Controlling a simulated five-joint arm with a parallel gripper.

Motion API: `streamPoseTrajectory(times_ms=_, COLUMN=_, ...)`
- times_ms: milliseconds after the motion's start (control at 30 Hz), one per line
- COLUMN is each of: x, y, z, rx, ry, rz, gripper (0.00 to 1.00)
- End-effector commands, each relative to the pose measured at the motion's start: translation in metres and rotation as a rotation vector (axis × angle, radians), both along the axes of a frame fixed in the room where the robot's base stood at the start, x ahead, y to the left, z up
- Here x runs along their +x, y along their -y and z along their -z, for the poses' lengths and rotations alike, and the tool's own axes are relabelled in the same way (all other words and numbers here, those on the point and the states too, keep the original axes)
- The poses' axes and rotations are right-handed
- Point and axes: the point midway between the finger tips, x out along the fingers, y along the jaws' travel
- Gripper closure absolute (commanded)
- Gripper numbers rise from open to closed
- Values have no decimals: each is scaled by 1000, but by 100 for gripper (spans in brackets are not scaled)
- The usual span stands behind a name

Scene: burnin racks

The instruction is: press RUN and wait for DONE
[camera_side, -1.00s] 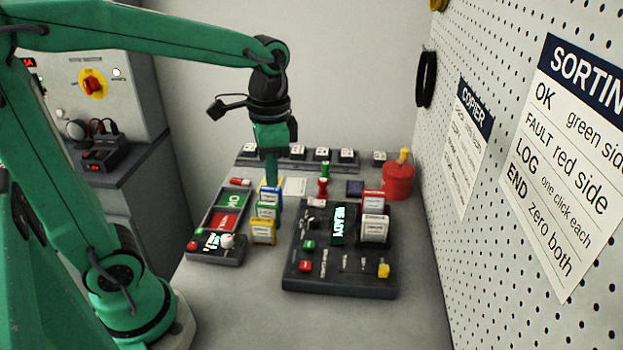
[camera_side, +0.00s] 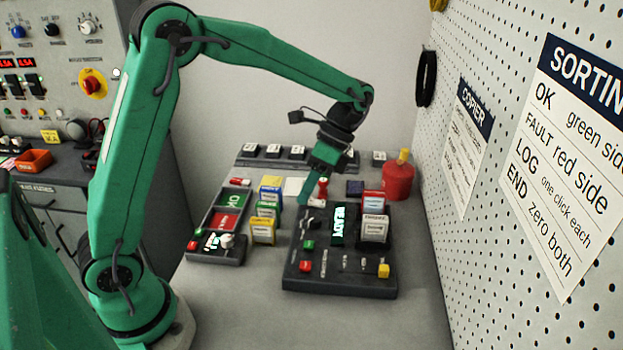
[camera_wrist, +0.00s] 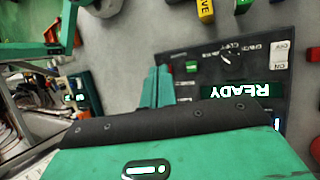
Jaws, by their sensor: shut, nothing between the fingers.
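The dark copier box (camera_side: 340,284) lies on the table, its display (camera_side: 338,225) lit with READY. In the wrist view the display (camera_wrist: 236,91) reads READY upside down. A green button (camera_side: 308,245) and a red button (camera_side: 305,266) sit on the box's left side; the green button (camera_wrist: 192,67) also shows in the wrist view. I cannot read a RUN label on either. My gripper (camera_side: 303,201) is shut and empty, tilted, near the box's back left corner, apart from the green button. Its fingers (camera_wrist: 157,86) are together in the wrist view.
Blue, green and yellow cartridges (camera_side: 263,231) stand left of the box, beside a sorting tray (camera_side: 216,256) with an OK section. Two cartridges (camera_side: 375,228) stand in the box's right side. A red canister (camera_side: 398,182) is behind. The table's front is clear.

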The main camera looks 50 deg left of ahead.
Motion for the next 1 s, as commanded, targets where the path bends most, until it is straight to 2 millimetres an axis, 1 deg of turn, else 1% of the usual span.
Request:
streamPoseTrajectory(times_ms=100, x=5, y=2, z=9, rx=-14, ry=-49, rz=30, gripper=100)
streamPoseTrajectory(times_ms=233, x=8, y=3, z=14, rx=-25, ry=-81, rz=52, gripper=100)
streamPoseTrajectory(times_ms=800, x=10, y=3, z=17, rx=-31, ry=-97, rz=63, gripper=100)
streamPoseTrajectory(times_ms=1000, x=9, y=3, z=24, rx=-31, ry=-97, rz=63, gripper=100)
